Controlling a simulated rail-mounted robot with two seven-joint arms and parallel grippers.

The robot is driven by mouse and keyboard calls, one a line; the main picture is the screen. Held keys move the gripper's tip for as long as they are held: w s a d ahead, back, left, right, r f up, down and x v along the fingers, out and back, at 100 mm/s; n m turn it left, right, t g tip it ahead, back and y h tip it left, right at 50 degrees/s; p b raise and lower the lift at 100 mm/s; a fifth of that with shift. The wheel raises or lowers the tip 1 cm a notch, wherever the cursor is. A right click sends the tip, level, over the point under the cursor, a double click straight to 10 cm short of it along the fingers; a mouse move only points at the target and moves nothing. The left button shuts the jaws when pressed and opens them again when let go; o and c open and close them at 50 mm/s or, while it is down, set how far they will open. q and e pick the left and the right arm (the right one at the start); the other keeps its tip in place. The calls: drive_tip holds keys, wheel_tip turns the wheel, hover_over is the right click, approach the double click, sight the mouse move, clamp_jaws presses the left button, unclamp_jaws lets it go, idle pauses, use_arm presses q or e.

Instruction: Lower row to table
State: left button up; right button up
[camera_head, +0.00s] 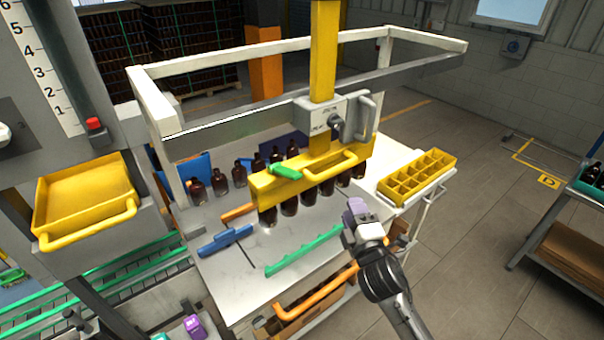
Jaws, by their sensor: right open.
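A yellow lifting head (312,172) hangs from a yellow mast over the white table (215,277). It has a yellow handle and a green lever (286,171) on its front. A row of several amber bottles (289,205) shows upright directly under the head, their tops hidden by it. I cannot tell whether their bases touch the table. A second row of amber bottles (219,183) stands behind and to the left on the table. My right gripper (357,207) is open and empty, in front of the head near the table's right side. My left gripper is not in view.
A yellow divided crate (417,178) sits at the table's right edge. A green bar (304,250), a blue piece (225,240) and an orange piece (238,212) lie on the table. A white frame (160,105) surrounds the head. A yellow tray (85,200) is at left.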

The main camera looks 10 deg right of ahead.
sight(335, 167)
drive_tip(key=shift+w+a+r+p, duration=0.1)
drive_tip(key=shift+w+r+p, duration=0.25)
drive_tip(key=shift+w, duration=1.9)
drive_tip(key=shift+w+a+r+p, duration=0.1)
drive_tip(key=shift+w+r+p, duration=0.3)
drive_tip(key=shift+w, duration=1.85)
drive_tip(key=shift+w+a+r+p, duration=0.15)
drive_tip(key=shift+w+r, duration=0.35)
drive_tip(key=shift+w, duration=1.75)
drive_tip(key=shift+d, duration=0.1)
drive_tip(key=c, duration=0.7)
clamp_jaws()
